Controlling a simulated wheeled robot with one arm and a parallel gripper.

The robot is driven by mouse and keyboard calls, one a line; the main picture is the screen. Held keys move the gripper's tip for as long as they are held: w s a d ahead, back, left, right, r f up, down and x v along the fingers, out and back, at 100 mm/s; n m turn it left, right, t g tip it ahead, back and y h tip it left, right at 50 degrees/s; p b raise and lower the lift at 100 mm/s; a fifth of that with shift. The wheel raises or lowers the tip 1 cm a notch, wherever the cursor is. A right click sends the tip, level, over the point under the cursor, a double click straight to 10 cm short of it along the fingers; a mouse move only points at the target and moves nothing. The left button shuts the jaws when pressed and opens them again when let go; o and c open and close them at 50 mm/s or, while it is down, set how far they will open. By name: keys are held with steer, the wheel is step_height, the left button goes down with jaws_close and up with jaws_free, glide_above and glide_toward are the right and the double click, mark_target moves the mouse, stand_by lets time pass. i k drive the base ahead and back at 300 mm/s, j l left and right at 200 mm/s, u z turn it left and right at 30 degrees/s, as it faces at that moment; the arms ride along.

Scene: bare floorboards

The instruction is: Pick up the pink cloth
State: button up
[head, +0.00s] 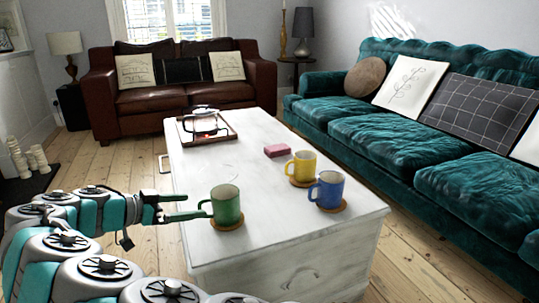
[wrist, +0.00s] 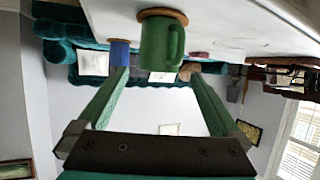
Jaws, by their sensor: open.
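The pink cloth (head: 277,150) is a small folded block lying flat on the white table (head: 290,232), left of the yellow mug. In the wrist view, which is upside down, a small pink patch (wrist: 199,55) shows beside the green mug. My gripper (head: 197,205) is open at the table's left side, near the green mug (head: 226,205) and well short of the cloth. In the wrist view my gripper (wrist: 157,72) has its fingers spread wide, with the green mug (wrist: 161,43) ahead between the fingertips. I cannot tell whether a finger touches the mug.
A yellow mug (head: 301,167) and a blue mug (head: 328,190) stand on coasters right of the cloth. A tray (head: 207,133) with a teapot is at the table's far end. A teal sofa (head: 395,135) lines the right. Bare floor (head: 125,163) lies left of the table.

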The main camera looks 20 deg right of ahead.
mark_target(281, 149)
steer(key=i+l, duration=0.2)
steer(key=l, duration=0.2)
steer(key=i+l, duration=0.2)
steer(key=l, duration=0.2)
steer(key=i+l, duration=0.2)
steer(key=l, duration=0.15)
steer(key=i+l, duration=0.2)
steer(key=l, duration=0.2)
